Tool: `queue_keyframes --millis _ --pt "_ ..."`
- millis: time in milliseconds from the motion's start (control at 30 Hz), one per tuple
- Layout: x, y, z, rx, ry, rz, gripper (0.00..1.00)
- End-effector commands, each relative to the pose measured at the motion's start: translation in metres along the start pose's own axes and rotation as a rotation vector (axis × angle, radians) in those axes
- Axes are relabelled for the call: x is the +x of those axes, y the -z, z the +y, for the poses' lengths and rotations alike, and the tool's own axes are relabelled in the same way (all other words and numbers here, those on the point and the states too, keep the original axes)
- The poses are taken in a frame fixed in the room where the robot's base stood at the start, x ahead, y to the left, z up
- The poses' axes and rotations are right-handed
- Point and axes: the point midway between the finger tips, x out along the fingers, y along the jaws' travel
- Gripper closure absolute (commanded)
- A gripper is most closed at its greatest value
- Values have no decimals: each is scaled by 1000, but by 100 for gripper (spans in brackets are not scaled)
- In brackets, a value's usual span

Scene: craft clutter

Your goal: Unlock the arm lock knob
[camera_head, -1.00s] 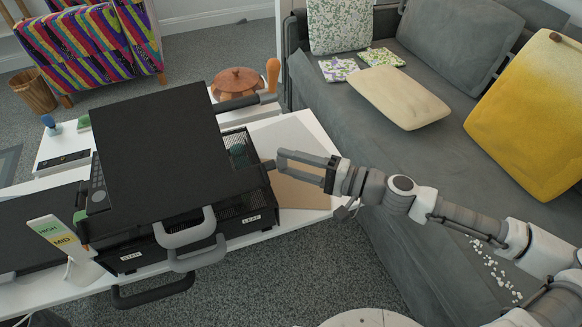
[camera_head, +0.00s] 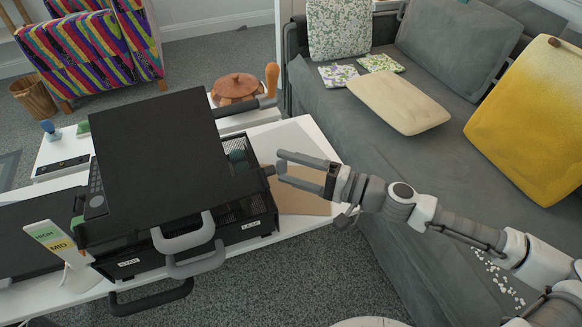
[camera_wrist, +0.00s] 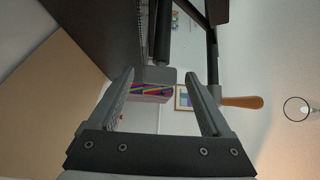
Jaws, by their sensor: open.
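A small dark knob (camera_head: 268,170) sticks out from the right side of a large black machine (camera_head: 160,150); I take it for the arm lock knob. My gripper (camera_head: 281,166) is open and empty, its fingertips pointing left, close to the right of the knob. Whether they touch it is unclear. In the wrist view my open fingers (camera_wrist: 160,80) frame a grey block (camera_wrist: 164,74) beyond the tips, on a dark bar; it may be the knob. A wooden handle (camera_wrist: 242,102) shows to the right there and in the head view (camera_head: 272,76).
A brown board (camera_head: 300,192) lies on the white table (camera_head: 312,135) below my gripper. Grey handles (camera_head: 190,235) stick out from the machine's front. A HIGH/MID sign (camera_head: 52,243) stands at left. A grey sofa (camera_head: 350,120) stands to the right, under my arm.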

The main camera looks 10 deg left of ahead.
Motion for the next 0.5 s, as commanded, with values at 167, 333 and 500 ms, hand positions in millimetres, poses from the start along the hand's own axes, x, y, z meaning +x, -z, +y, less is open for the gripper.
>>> queue_keyframes --millis 167,333,500 --pt "0 0 0 1 0 0 18" --pt "-6 1 0 1 -1 3 18" --pt "-27 1 -1 2 -1 5 18"
